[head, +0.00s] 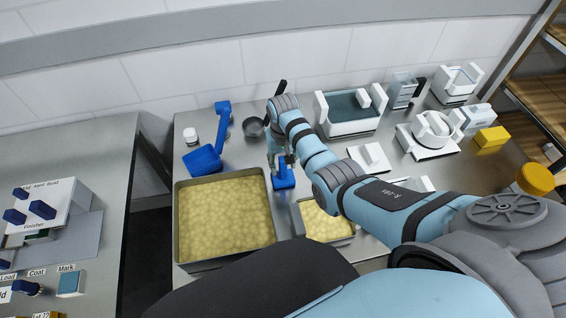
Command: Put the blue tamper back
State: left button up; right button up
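The blue tamper (285,180) has a flat blue foot and shows directly below my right gripper (281,160). The gripper points down, and its fingers are around the tamper's upright handle and appear shut on it. The foot is by the gap between the large tray and the small tray; I cannot tell whether it touches anything. The upper handle is hidden by the gripper. My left gripper is not in view.
A large tray (176,222) of yellow curds and a smaller one (299,214) stand in front. A blue scoop (204,160), a grey cup (253,127) and a white jar (190,135) are behind left. White moulds (370,157) and a white-framed bin (348,126) stand right.

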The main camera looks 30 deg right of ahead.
notch_tip(320, 180, up, 12)
jog(key=p, duration=0.3)
jog(key=shift+f, duration=0.1)
jog(key=shift+f, duration=0.1)
